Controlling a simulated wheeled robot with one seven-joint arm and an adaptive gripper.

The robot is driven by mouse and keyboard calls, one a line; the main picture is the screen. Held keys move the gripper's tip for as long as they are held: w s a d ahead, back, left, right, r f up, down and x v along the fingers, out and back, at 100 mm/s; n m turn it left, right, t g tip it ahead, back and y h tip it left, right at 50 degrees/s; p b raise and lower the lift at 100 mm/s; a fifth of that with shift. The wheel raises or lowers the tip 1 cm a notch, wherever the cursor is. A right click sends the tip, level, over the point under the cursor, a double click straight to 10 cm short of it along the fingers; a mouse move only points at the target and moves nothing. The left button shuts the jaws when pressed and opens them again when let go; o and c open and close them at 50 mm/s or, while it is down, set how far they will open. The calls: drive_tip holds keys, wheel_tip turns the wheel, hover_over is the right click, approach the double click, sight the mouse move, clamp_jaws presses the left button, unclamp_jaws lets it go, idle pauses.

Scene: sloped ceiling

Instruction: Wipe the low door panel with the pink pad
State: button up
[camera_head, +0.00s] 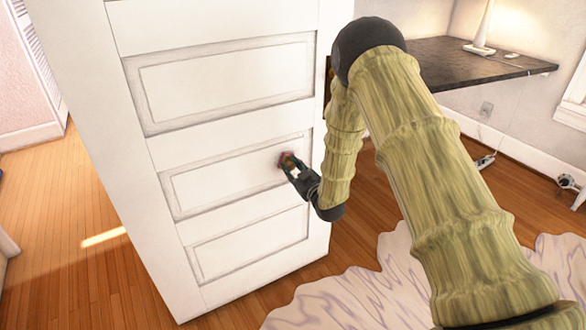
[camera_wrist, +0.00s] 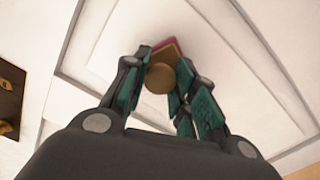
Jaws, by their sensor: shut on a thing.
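The white door (camera_head: 150,140) stands open with recessed panels stacked one above another. My gripper (camera_head: 288,162) is at the right end of a lower-middle panel (camera_head: 220,178). It is shut on the brown round handle of the pink pad (camera_head: 283,157). In the wrist view my gripper (camera_wrist: 162,80) has its fingers on both sides of the brown knob, and a pink edge of the pad (camera_wrist: 170,43) shows beyond it, at the panel (camera_wrist: 215,50). The pad seems to be against or very close to the panel; contact cannot be told for sure. Most of the pad is hidden.
A lower panel (camera_head: 250,245) lies beneath. A dark desk (camera_head: 470,62) with a white lamp (camera_head: 482,30) stands behind my arm at the right. A pale patterned rug (camera_head: 350,300) lies on the wood floor (camera_head: 85,250). A brass latch plate (camera_wrist: 10,95) shows at the wrist view's left.

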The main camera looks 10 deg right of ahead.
drive_tip(key=shift+s+a+p, duration=0.2)
drive_tip(key=shift+s+a, duration=0.8)
drive_tip(key=shift+a, duration=2.6)
drive_tip(key=shift+s+a+p, duration=0.15)
drive_tip(key=shift+s+a, duration=0.9)
drive_tip(key=shift+a, duration=2.5)
drive_tip(key=shift+s+a+p, duration=0.2)
drive_tip(key=shift+s+a, duration=0.8)
drive_tip(key=shift+a, duration=2.6)
drive_tip(key=p+v, duration=0.1)
drive_tip(key=v, duration=0.5)
drive_tip(key=shift+v, duration=1.55)
